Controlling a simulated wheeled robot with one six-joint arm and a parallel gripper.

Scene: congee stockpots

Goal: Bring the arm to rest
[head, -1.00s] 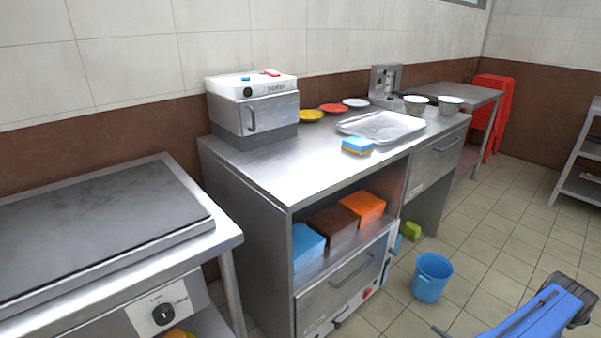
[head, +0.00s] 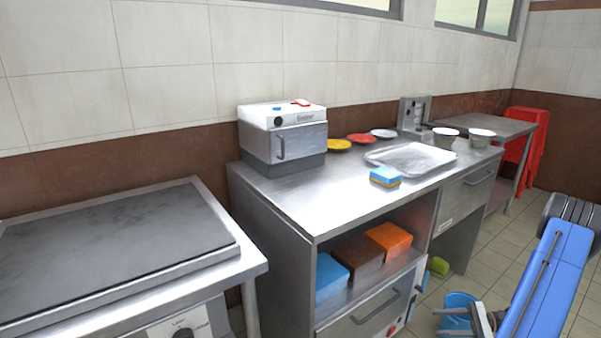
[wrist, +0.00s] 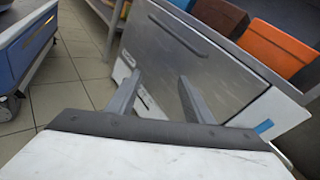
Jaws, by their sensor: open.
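My arm shows at the lower right of the head view as a blue link, with its lower end in front of the blue bucket (head: 459,299). In the wrist view my gripper (wrist: 156,95) is open, its two grey fingers apart with nothing between them. The fingers point toward the steel drawer front (wrist: 205,65) of the counter. I cannot tell the exact gap between fingertips and drawer.
A steel counter (head: 290,205) holds a small white-topped oven (head: 284,135), a tray (head: 410,158), plates, bowls and a sponge (head: 385,176). Blue, brown and orange boxes (head: 388,238) sit on its shelf. A griddle (head: 110,245) stands left.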

